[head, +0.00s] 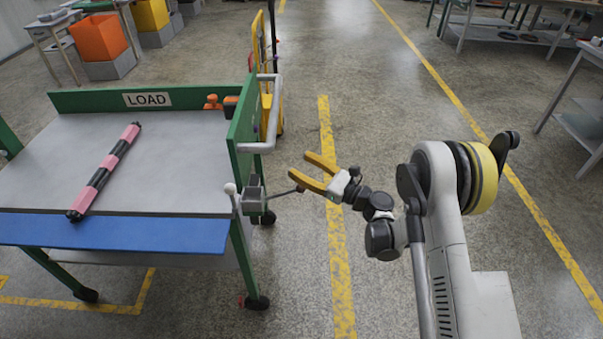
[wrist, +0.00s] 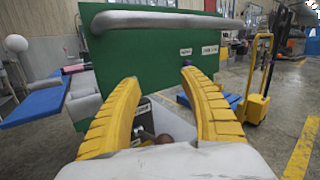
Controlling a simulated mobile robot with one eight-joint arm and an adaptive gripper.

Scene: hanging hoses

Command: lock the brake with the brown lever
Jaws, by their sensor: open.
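The brown lever (head: 299,189) sticks out to the right from a grey box (head: 252,196) on the cart's right end. It is a thin dark rod with a small brown knob. My gripper (head: 299,164) is open, its yellow fingers pointing left at the cart. In the head view the knob shows just below the lower finger. In the wrist view the brown knob (wrist: 163,139) shows low between the bases of the fingers, and my gripper (wrist: 159,77) holds nothing. I cannot tell whether finger and lever touch.
A second lever with a white knob (head: 230,188) stands at the cart's front right corner. A grey handle bar (head: 273,115) runs along the green end panel (head: 243,125). A pink and black roll (head: 105,172) lies on the cart. A yellow pallet truck (wrist: 258,85) stands behind.

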